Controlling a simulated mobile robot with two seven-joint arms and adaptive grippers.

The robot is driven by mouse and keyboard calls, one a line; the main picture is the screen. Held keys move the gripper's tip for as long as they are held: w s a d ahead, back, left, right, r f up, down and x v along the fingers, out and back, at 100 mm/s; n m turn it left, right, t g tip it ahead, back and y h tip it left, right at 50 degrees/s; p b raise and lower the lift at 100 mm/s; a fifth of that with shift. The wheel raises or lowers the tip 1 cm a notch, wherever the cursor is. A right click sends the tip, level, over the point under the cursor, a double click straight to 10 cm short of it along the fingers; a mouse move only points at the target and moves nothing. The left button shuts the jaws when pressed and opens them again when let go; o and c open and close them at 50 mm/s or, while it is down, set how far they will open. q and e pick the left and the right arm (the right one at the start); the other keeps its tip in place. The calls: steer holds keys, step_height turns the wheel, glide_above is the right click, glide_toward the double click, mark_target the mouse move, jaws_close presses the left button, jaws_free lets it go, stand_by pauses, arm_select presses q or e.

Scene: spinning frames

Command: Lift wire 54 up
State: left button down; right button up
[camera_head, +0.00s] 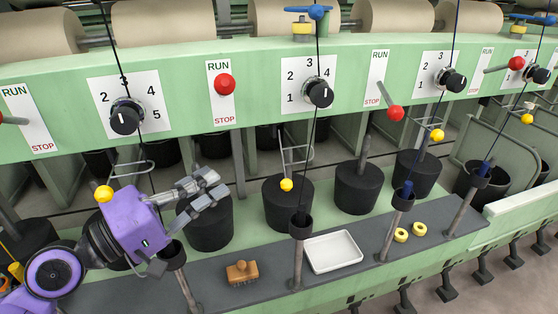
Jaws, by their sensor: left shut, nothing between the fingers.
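Several thin dark wires run down the machine front past the numbered dials into black cups on posts; no number 54 is readable, so I cannot tell which is wire 54. One wire (112,48) passes the left dial and goes down behind my left gripper towards a cup (173,254). Another wire (312,140) runs past the second dial into the cup (301,226) right of my gripper. My left gripper (216,186) is shut and empty, pointing right, in front of a black can. My right gripper is not in view.
A grey shelf (345,279) holds a wooden brush (242,272), a white tray (333,252) and two yellow rings (410,232). Levers with red knobs (224,84) and wire loops with yellow balls (286,185) stick out. Black cans (360,188) stand behind the posts.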

mark_target(283, 160)
arm_select(q)
steer(key=shift+w+d, duration=0.2)
steer(key=shift+d, duration=0.05)
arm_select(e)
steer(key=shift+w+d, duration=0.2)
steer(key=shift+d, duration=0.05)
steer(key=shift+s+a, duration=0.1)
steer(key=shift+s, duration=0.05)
